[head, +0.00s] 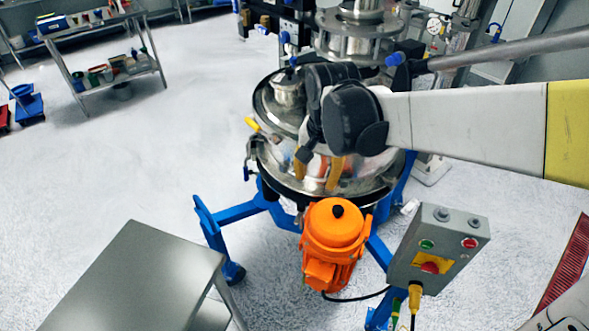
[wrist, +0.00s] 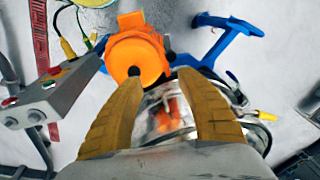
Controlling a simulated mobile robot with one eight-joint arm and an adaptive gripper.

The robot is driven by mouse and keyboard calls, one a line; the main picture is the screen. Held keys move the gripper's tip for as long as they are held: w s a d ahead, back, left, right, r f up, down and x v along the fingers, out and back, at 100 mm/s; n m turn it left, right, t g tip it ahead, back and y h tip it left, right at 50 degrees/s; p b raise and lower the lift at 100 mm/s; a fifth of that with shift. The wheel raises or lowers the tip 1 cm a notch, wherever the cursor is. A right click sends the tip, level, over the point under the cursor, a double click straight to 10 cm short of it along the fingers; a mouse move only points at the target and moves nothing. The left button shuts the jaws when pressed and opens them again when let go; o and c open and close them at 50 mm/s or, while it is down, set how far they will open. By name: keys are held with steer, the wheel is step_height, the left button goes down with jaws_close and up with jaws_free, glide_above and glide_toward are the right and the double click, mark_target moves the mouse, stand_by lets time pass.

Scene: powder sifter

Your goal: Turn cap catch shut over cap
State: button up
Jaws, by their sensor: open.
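A steel powder sifter (head: 268,112) stands on a blue frame in the head view. A small steel cylinder that looks like the cap (head: 287,92) stands on the left of its lid, partly behind my wrist. I cannot make out the cap catch for sure. My gripper (head: 317,178) points down over the near part of the lid, its yellow fingers apart and nothing seen between them. In the wrist view my gripper (wrist: 158,79) is open in front of the shiny sifter top. My arm hides much of the lid's middle and right.
An orange motor (head: 334,228) sits at the sifter's near side, with a grey control box (head: 437,247) to its right. A grey table (head: 135,275) is at lower left. Pipework and a steel column stand behind. The left floor is largely clear.

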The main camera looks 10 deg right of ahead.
mark_target(302, 204)
steer(key=shift+m+g, duration=0.8)
steer(key=shift+m, duration=0.1)
steer(key=w+f, duration=0.1)
steer(key=f, duration=0.3)
steer(key=w+a+f+b, duration=0.1)
steer(key=f, duration=0.4)
steer(key=w+a+f+b, duration=0.1)
steer(key=f, duration=0.4)
steer(key=shift+w+a, duration=0.2)
steer(key=shift+a, duration=0.05)
jaws_close()
